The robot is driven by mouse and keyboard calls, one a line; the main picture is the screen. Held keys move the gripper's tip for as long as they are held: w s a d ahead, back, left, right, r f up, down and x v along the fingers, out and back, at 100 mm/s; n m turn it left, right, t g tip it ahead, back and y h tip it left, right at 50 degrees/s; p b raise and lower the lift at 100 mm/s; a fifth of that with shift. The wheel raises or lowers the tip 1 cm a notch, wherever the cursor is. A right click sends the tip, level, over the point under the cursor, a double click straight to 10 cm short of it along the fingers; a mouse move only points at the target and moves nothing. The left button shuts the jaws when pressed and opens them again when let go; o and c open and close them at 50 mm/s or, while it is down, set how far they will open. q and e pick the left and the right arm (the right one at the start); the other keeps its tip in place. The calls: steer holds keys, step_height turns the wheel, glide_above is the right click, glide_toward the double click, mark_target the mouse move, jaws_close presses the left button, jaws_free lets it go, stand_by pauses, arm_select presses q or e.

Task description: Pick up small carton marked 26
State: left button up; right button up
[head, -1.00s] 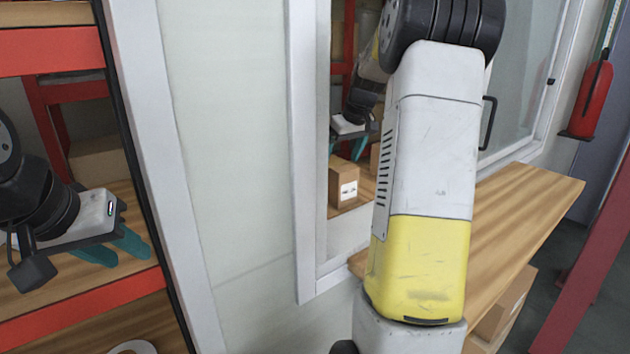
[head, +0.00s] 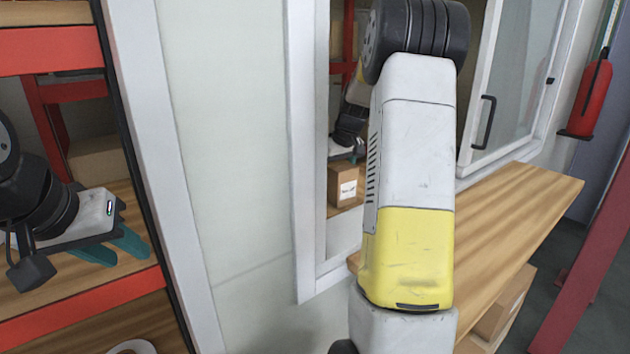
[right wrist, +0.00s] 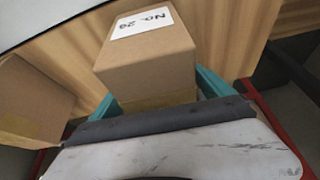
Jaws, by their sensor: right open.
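In the right wrist view a small brown carton (right wrist: 150,65) with a white label lies between the teal fingers of my right gripper (right wrist: 158,92). The label seems to read "No. 29", though the last digit is hard to tell from a 6. The fingers are open, one on each side of the carton; contact cannot be told. In the head view a carton (head: 342,187) with an illegible label stands inside the window opening, just below my right gripper (head: 346,152), partly hidden by my right arm. My left gripper (head: 118,246) is open and empty over the left rack's wooden shelf.
A second brown carton (right wrist: 30,100) lies left of my right gripper in the wrist view. A white window frame (head: 305,150) surrounds the opening. A wooden ledge (head: 500,220) runs below it. A red rack beam (head: 80,305) is at left, and a red extinguisher (head: 592,95) at far right.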

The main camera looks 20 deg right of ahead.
steer(key=shift+f, duration=0.25)
stand_by(0.3)
steer(key=c, duration=1.8)
jaws_close()
steer(key=shift+r, duration=0.15)
